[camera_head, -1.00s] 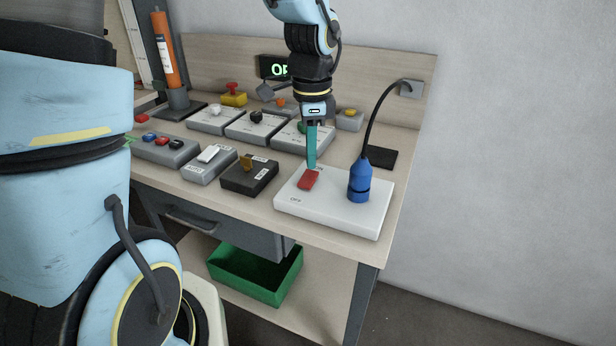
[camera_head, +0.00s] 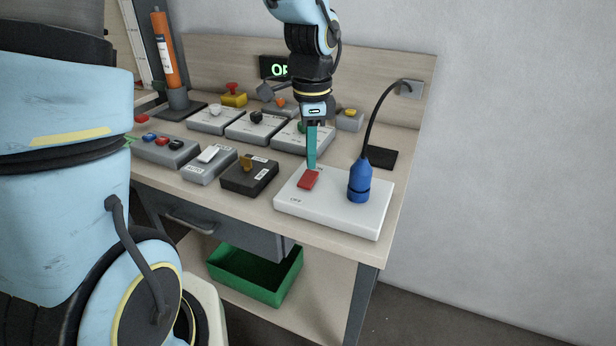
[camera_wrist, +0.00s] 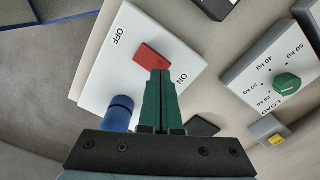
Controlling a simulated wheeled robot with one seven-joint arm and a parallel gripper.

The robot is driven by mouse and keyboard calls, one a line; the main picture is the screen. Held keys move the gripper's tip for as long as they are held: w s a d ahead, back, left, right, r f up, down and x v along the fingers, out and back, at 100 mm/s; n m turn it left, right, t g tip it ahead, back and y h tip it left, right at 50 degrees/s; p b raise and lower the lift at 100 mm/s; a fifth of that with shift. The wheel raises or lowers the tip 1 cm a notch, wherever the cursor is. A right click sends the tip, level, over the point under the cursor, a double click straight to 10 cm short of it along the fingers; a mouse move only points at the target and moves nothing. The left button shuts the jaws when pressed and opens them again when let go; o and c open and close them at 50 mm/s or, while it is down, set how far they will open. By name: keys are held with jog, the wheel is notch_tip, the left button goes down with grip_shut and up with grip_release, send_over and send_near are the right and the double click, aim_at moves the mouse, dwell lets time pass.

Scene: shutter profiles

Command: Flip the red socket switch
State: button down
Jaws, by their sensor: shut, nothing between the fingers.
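The red socket switch (camera_head: 308,179) is a rocker on a white socket plate (camera_head: 335,220) at the bench's front right. In the wrist view the red switch (camera_wrist: 152,55) lies between the printed words OFF and ON. My gripper (camera_head: 311,166) points down with its teal fingers shut and empty. The fingertips (camera_wrist: 158,72) are at the switch's edge on the ON side; I cannot tell whether they touch it. A blue plug (camera_head: 359,180) stands in the plate right of the switch.
Left of the plate is a dark box with an amber lever (camera_head: 246,163), then a grey box with a white switch (camera_head: 208,154). A grey dial box (camera_head: 290,142) stands behind.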

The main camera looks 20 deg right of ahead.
aim_at(311, 173)
jog(key=shift+f+b, duration=0.6)
jog(key=shift+f, duration=0.35)
dwell(0.9)
notch_tip(311, 173, up, 7)
jog(key=p, duration=0.7)
dwell(0.5)
